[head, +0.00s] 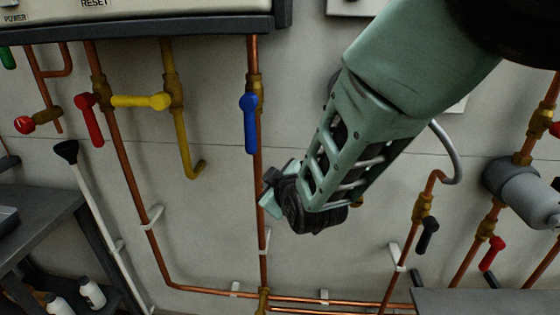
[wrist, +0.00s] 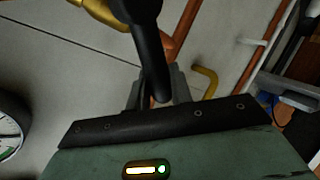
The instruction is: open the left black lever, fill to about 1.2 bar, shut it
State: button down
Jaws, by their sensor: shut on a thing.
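My gripper (head: 270,196) is at the middle of the head view, in front of the wall, just right of a vertical copper pipe. In the wrist view a black lever (wrist: 147,45) runs from a brass valve (wrist: 98,12) down between my grey fingers (wrist: 157,92), which are shut on it. In the head view my gripper and arm hide this lever; only a bit of brass (head: 358,201) shows beside them. Another black lever (head: 428,236) hangs farther right. A pressure gauge (wrist: 8,132) is cut off at the wrist view's left edge; its reading cannot be told.
A blue lever (head: 250,122) is on the pipe left of my gripper. Yellow (head: 142,101) and red (head: 90,118) levers are farther left. A red lever (head: 491,254) and a grey cylinder (head: 530,192) are at right. A dark shelf (head: 45,205) stands at lower left.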

jog(key=shift+a+f+n+g+h+p, duration=0.3)
jog(key=shift+a+f+n+h+p, duration=0.15)
jog(key=shift+p, duration=0.75)
jog(key=c, duration=1.3)
grip_release()
jog(key=shift+d, duration=0.1)
jog(key=v, duration=1.7)
jog(key=shift+s, duration=0.25)
